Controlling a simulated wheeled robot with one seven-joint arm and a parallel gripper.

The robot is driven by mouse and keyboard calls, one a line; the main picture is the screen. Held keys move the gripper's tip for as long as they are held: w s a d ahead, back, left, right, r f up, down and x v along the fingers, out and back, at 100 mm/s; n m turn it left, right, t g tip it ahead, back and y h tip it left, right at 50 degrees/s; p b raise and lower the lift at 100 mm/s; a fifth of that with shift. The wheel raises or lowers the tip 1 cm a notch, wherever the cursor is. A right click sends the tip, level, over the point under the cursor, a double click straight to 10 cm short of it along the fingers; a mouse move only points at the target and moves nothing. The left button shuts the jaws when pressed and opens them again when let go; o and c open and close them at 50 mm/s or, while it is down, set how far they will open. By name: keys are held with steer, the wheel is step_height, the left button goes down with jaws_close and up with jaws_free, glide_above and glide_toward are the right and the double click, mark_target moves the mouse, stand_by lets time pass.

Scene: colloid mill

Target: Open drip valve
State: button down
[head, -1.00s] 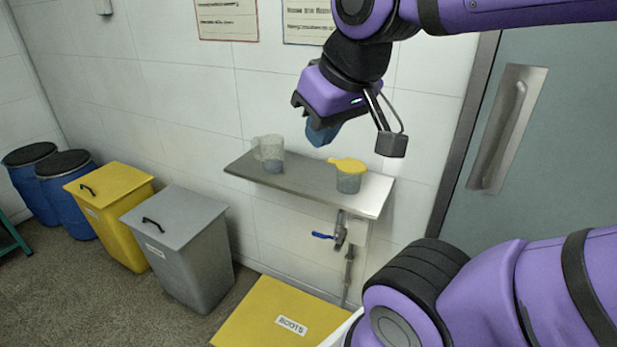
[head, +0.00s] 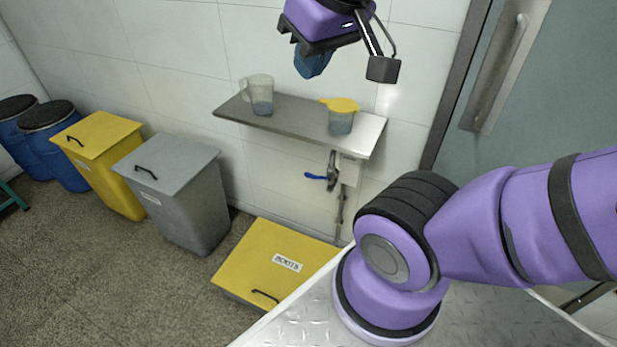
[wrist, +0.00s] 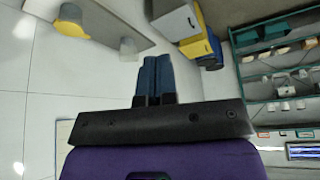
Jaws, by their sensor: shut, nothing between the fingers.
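The drip valve (head: 332,172) is on the wall under the right part of the steel shelf. Its blue lever handle (head: 316,177) points left, roughly level, and a pipe runs down below it. My gripper (head: 311,66) is above the shelf and well above the valve, touching nothing. In the wrist view its two blue fingers (wrist: 158,78) lie together with nothing between them. The valve does not show in the wrist view.
On the steel shelf (head: 290,119) stand a clear jug (head: 261,95) and a yellow-lidded jug (head: 341,117). A yellow bin labelled BOOTS (head: 262,252), a grey bin (head: 185,205) and another yellow bin (head: 108,150) stand below and left. A door (head: 545,100) is at right.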

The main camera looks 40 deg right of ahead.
steer(key=w+d+f+m+t, duration=0.1)
steer(key=w+f+m, duration=0.3)
steer(key=w+f, duration=0.6)
steer(key=w+d+f+m+t, duration=0.1)
steer(key=w+f+m, duration=0.3)
steer(key=w, duration=1)
steer(key=d+f+m+g+h, duration=0.1)
steer(key=d+f, duration=0.3)
steer(key=f, duration=0.4)
steer(key=s+d+f+m+g+h, duration=0.1)
steer(key=d+f+m+h, duration=0.2)
steer(key=f, duration=0.6)
steer(key=d+f+m+g+h, duration=0.1)
steer(key=d+f+h, duration=0.3)
steer(key=d+f, duration=0.3)
steer(key=shift+s+f+m, duration=0.2)
steer(key=shift+f+m, duration=0.2)
steer(key=shift+f, duration=0.6)
